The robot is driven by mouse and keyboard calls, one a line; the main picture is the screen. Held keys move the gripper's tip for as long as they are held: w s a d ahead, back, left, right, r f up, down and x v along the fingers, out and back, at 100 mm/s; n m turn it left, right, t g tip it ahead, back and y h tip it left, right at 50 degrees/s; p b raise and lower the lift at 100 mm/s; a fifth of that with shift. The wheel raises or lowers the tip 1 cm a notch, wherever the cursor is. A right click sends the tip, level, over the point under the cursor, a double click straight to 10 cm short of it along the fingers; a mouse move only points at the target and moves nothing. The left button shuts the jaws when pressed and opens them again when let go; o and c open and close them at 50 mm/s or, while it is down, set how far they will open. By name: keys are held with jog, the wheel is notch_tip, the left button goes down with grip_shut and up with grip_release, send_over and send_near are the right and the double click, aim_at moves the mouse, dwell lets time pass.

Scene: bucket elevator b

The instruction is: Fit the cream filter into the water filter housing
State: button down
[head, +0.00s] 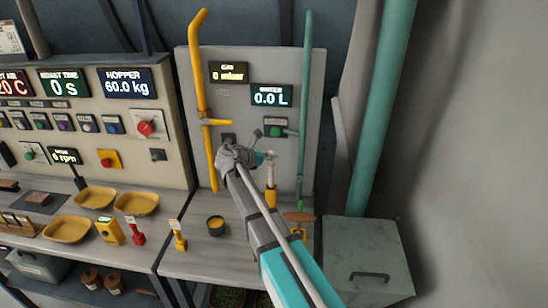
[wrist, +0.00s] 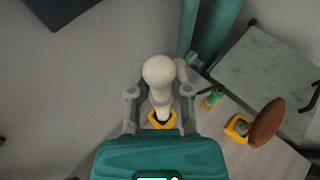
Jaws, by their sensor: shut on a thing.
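The cream filter (wrist: 159,75) is between the two fingers of my gripper (wrist: 160,93) in the wrist view. Its rounded end faces the camera and a narrower pale part runs down from it. A yellow ring-like part (wrist: 153,118) shows just below that narrow part. I cannot tell whether the two touch. In the head view my gripper (head: 267,158) is in front of the grey panel, above a small yellow upright piece (head: 271,199) on the bench. This piece may be the water filter housing, but no label shows.
A teal pipe (head: 304,120) and a yellow pipe (head: 200,90) run down the panel. A brown handle (wrist: 267,120) on a yellow base stands to the right. A dark cup (head: 216,226) is on the bench at left. A grey box (head: 365,255) stands at right.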

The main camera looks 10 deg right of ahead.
jog(key=shift+r+p, duration=3.3)
jog(key=shift+r, duration=0.45)
jog(key=shift+w+f+b, duration=0.1)
jog(key=shift+f+b, duration=0.55)
jog(key=shift+f, duration=0.05)
jog(key=shift+r, duration=0.1)
